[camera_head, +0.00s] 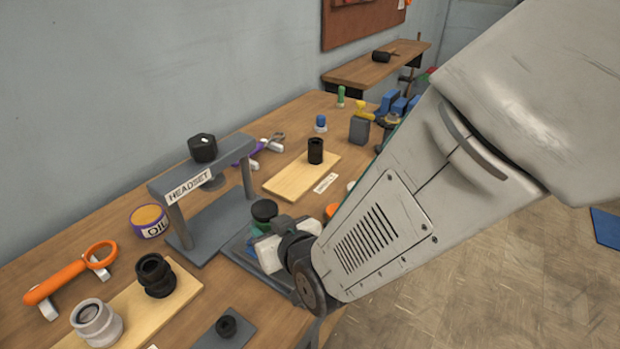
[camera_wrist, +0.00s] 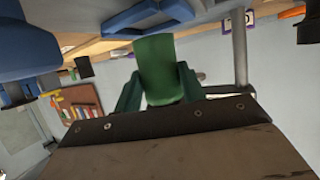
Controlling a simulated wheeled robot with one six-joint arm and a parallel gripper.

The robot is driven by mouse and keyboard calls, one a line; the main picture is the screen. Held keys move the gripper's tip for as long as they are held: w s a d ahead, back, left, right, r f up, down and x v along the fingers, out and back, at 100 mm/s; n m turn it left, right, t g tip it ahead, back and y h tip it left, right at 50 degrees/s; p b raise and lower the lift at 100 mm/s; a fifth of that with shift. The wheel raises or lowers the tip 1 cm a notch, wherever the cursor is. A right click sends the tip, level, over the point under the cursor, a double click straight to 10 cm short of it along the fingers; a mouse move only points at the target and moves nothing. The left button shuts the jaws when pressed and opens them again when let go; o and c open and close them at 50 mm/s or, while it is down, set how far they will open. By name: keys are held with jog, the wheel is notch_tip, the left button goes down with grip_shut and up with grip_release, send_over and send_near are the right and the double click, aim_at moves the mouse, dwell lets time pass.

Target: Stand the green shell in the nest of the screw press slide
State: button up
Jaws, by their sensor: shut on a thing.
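The green shell (camera_wrist: 155,62) is held between the dark green fingers of my gripper (camera_wrist: 158,88) in the wrist view. A dark grey slide (camera_head: 240,248) reaches out at the press's front right, beneath my gripper. A black round piece (camera_head: 264,210) shows just behind the gripper. My wrist hides most of the shell and the nest there, so I cannot tell whether the shell touches the slide.
An oil tin (camera_head: 149,220) and an orange-handled tool (camera_head: 70,275) are left of the press. A board (camera_head: 180,290) with black and grey rings is in front. Another board (camera_head: 290,178) bears a black cylinder (camera_head: 315,150).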

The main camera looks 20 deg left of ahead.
jog(key=shift+f, duration=0.9)
jog(key=o, duration=1.3)
